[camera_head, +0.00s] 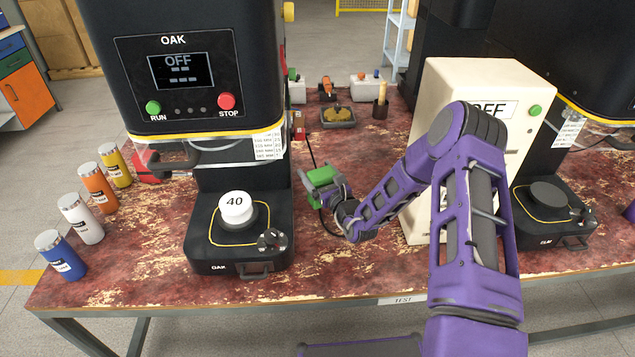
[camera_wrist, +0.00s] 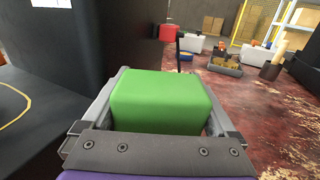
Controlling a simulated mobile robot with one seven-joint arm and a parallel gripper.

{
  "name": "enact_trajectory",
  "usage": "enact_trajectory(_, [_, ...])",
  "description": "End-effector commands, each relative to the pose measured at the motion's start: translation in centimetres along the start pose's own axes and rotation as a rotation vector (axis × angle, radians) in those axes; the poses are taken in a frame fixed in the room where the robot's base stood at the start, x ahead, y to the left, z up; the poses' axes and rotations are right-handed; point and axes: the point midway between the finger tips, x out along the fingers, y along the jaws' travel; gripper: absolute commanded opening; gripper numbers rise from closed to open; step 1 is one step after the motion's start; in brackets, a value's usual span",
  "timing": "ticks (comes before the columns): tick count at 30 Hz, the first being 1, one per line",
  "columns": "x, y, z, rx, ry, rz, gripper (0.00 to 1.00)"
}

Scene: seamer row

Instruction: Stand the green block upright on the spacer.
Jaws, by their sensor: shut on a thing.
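The green block (camera_head: 321,178) is held in my gripper (camera_head: 325,188), to the right of the OAK seamer. In the wrist view the green block (camera_wrist: 162,103) fills the space between the two grey fingers, which are shut on its left and right sides. In the head view it appears raised over the table, though the gap beneath is hard to judge. The white spacer (camera_head: 237,208), marked 40, sits on the round plate of the OAK machine's base, to the left of my gripper. Nothing stands on top of the spacer.
The OAK machine's head (camera_head: 183,75) overhangs behind the spacer, its display reading OFF. A lever knob (camera_head: 270,240) stands at the base's front right. Several coloured cans (camera_head: 97,186) line the table's left. A cream cabinet (camera_head: 425,215) stands right of my gripper. A grey tray (camera_head: 338,124) lies behind.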

Motion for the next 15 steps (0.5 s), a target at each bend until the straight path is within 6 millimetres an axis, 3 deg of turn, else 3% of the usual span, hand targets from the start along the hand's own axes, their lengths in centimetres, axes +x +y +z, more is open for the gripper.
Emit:
enact_trajectory(6, [-0.1,0.0,-3.4,0.0,0.001,0.001,0.39])
enact_trajectory(15, [-0.1,0.0,-3.6,-0.001,0.0,0.001,0.39])
